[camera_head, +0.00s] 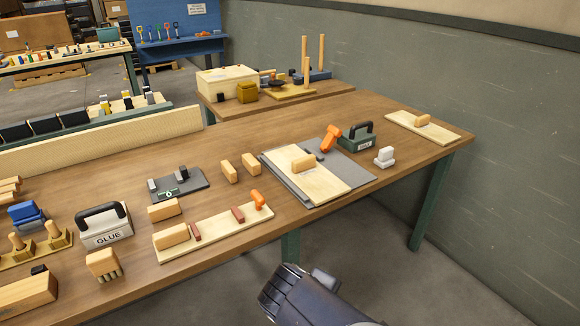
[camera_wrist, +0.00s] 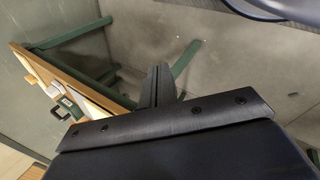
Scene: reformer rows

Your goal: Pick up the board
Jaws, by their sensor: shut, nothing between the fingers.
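Several pale boards lie on the brown workbench. One board (camera_head: 310,184) with a wooden block handle (camera_head: 303,164) lies on a grey mat (camera_head: 275,165) near the middle. A second board (camera_head: 440,130) with a similar handle lies at the far right end. A longer board (camera_head: 215,237) with a wood block, red pieces and an orange clamp lies near the front edge. I cannot tell which is the task's board. My gripper (camera_wrist: 159,70) is shut and empty in the wrist view, away from the boards, with floor behind it. My arm (camera_head: 310,298) shows below the bench edge in the head view.
Beside the middle board are an orange tool (camera_head: 331,138), a green box with a black handle (camera_head: 358,136) and a white block (camera_head: 384,157). A GLUE box (camera_head: 106,226) stands left. The bench's green leg (camera_head: 432,205) and the wall (camera_head: 450,70) bound the right side.

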